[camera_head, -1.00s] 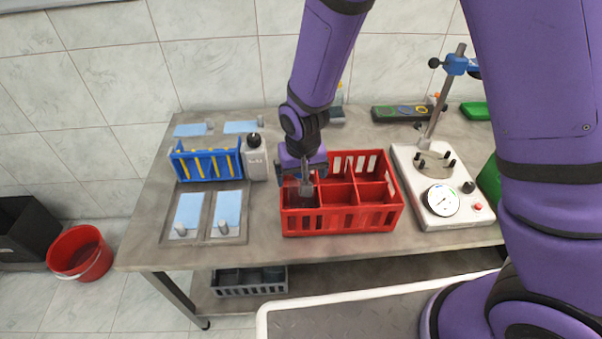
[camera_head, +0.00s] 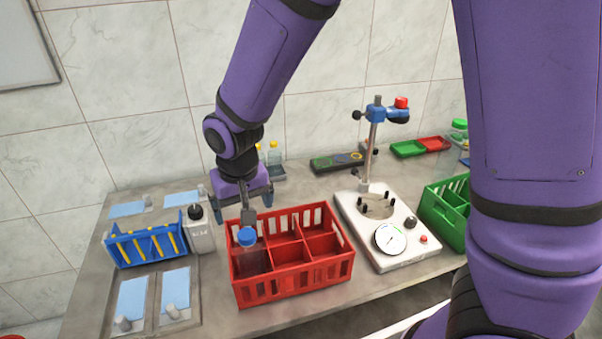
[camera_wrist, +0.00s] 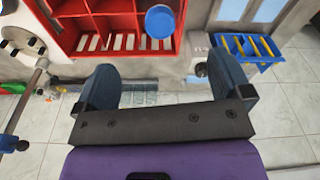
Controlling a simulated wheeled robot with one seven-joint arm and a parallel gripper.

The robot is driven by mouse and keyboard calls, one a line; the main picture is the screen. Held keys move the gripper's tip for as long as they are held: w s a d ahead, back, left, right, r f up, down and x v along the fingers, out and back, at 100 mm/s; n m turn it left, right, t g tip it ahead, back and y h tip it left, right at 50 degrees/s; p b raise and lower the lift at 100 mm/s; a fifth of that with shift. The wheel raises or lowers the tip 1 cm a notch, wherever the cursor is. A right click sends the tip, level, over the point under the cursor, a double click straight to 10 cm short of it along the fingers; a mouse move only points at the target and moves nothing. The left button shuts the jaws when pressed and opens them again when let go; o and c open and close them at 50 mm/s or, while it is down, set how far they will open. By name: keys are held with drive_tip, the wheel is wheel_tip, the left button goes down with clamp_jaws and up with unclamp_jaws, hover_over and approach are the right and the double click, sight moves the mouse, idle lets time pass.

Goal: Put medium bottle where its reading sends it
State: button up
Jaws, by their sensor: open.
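The medium bottle (camera_head: 252,260), dark and see-through with a blue cap, stands upright in the front-left compartment of the red crate (camera_head: 295,286). Its blue cap also shows in the wrist view (camera_wrist: 160,22), beyond the fingertips. My gripper (camera_head: 243,203) is above and behind the bottle, open and empty. In the wrist view my gripper (camera_wrist: 165,82) has its fingers wide apart with nothing between them. A white instrument (camera_head: 385,262) with a round dial (camera_head: 391,239) stands right of the crate. The dial's needle is too small to read surely.
A blue rack (camera_head: 148,246) and a white black-capped bottle (camera_head: 200,232) stand left of the crate. A green crate (camera_head: 446,212) stands at the right. Small green (camera_head: 407,149) and red (camera_head: 434,144) trays lie at the back. Other red crate compartments look empty.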

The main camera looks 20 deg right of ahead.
drive_tip(key=d+r, duration=0.8)
drive_tip(key=r, duration=0.1)
drive_tip(key=s+d+r+t, duration=0.2)
drive_tip(key=s+d+r, duration=0.4)
drive_tip(key=s+d, duration=0.2)
drive_tip(key=s+d+r+m+t, duration=0.1)
drive_tip(key=s+d+r, duration=0.5)
drive_tip(key=s+d, duration=0.2)
drive_tip(key=shift+s+d+r+m+t, duration=0.2)
drive_tip(key=shift+s+r+m+t, duration=0.15)
drive_tip(key=shift+s, duration=0.35)
